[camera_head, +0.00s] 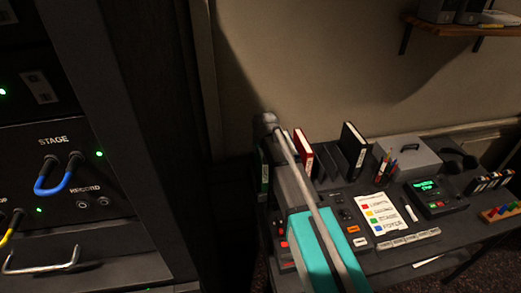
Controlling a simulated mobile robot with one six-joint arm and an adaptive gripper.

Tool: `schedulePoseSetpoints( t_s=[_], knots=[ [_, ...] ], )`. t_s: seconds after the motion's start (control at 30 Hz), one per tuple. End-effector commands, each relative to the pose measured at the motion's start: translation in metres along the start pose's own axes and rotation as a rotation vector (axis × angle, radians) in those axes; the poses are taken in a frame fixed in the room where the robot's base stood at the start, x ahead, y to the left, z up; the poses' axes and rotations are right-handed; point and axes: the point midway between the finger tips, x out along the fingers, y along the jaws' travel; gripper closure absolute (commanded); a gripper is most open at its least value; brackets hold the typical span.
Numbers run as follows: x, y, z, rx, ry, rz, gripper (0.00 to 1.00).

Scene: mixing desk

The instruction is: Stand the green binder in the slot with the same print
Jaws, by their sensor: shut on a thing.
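The green binder (264,170) stands upright at the left end of the row on the desk, with a pale label on its dark green spine. My grey arm rises beside it and covers part of the row. I cannot make out my gripper's fingers. Whether they touch the binder is hidden. Dark rack dividers (322,163) show to the right of a red binder (303,152). A black binder (352,150) stands further right. Prints on the slots are too small or too dark to read.
A grey box (411,155), a pen holder (383,168), headphones (459,160) and a device with a green screen (437,195) crowd the desk. A colour-coded sheet (378,214) lies in front. A tall equipment rack (65,150) with cables stands at left; a wall shelf (470,27) hangs upper right.

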Motion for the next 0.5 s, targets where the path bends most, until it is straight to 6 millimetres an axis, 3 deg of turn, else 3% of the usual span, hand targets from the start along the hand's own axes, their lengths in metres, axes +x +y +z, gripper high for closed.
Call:
schedulePoseSetpoints(
  t_s=[0.5],
  knots=[
    [0.0035,0.0010,0.0014,0.001,0.000,0.000,1.00]
  ],
)
